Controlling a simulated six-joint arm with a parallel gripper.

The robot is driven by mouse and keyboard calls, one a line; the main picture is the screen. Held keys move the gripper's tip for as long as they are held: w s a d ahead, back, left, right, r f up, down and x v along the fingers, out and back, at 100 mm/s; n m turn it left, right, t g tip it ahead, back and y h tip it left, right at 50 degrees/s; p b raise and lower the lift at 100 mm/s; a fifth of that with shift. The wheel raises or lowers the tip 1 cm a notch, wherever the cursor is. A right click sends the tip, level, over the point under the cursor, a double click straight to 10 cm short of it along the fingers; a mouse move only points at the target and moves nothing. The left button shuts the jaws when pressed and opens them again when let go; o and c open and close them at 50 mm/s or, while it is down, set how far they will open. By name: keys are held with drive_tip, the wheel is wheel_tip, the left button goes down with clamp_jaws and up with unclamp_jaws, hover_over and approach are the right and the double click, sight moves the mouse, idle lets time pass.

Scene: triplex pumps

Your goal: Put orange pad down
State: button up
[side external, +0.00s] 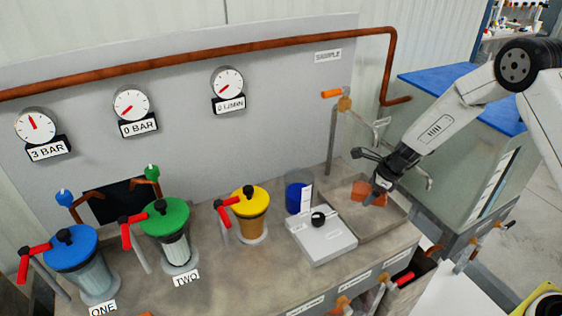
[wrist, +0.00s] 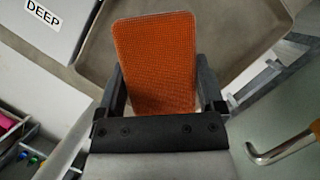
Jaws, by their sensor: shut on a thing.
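The orange pad (wrist: 157,62) is a flat, rectangular, textured piece. In the wrist view it stands out between the two fingers of my gripper (wrist: 165,88), which is shut on it. In the side external view, the pad (side external: 369,192) shows at the tip of my gripper (side external: 380,184), over the grey tray (side external: 391,225) at the right of the bench. I cannot tell whether the pad touches the tray floor.
A white box with a black knob (side external: 322,238) and a blue container (side external: 298,197) stand left of the tray. Pumps with yellow (side external: 250,200), green (side external: 164,217) and blue (side external: 70,248) lids stand further left. An orange-handled tap (side external: 343,103) rises behind the tray.

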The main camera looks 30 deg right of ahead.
sight(357, 207)
drive_tip(key=shift+w+f, duration=0.8)
drive_tip(key=shift+f, duration=0.1)
drive_tip(key=shift+w+f, duration=0.25)
drive_tip(key=shift+f, duration=1.55)
drive_tip(key=shift+f, duration=0.15)
drive_tip(key=o, duration=1.1)
drive_tip(key=shift+d, duration=0.1)
drive_tip(key=shift+v, duration=3.9)
